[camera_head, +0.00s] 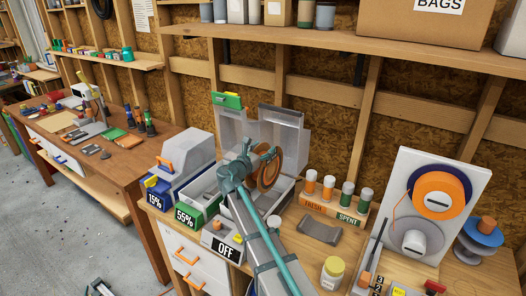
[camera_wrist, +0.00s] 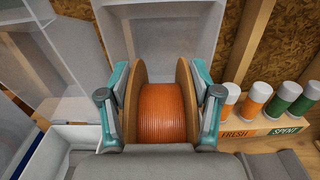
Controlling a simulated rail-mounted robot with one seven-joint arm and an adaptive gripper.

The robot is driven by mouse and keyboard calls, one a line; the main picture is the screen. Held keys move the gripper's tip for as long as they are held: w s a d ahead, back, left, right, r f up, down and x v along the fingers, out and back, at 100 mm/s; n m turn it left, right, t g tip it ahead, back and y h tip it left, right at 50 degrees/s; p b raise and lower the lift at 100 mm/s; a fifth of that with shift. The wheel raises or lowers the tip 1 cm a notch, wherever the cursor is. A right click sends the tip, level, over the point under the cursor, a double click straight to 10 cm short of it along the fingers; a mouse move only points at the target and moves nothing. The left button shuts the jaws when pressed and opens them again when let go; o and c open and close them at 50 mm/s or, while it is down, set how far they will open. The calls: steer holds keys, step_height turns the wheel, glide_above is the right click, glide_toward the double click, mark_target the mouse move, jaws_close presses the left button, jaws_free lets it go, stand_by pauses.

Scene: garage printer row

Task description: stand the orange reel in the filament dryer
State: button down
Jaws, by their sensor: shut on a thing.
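The orange reel (camera_head: 271,172) has brown flanges and is held upright by my gripper (camera_head: 250,165). In the wrist view the teal fingers of my gripper (camera_wrist: 160,78) press on the two flanges, with the orange winding (camera_wrist: 162,115) between them. The reel is at the open grey dryer units, in front of a raised clear lid (camera_head: 284,133). Another raised lid (camera_head: 230,128) stands to its left. The fronts read 55% (camera_head: 187,217) and OFF (camera_head: 225,246). The reel's lower part is hidden, so I cannot tell whether it touches the dryer floor.
A closed grey-blue unit marked 15% (camera_head: 158,198) stands at the left. A FRESH/SPENT rack (camera_head: 333,206) with several capped tubes is at the right. A white panel (camera_head: 408,175) carries another orange reel (camera_head: 440,196). A yellow-lidded jar (camera_head: 332,272) stands near the front.

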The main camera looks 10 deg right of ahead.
steer(key=shift+f+b, duration=1.4)
steer(key=shift+f, duration=0.9)
steer(key=shift+f, duration=0.1)
steer(key=shift+f+b, duration=0.75)
steer(key=shift+f, duration=0.5)
steer(key=shift+s+f+b, duration=0.1)
steer(key=shift+f+b, duration=0.3)
steer(key=shift+f, duration=0.45)
stand_by(0.4)
jaws_free()
steer(key=shift+f, duration=0.1)
stand_by(0.7)
steer(key=v, duration=1.2)
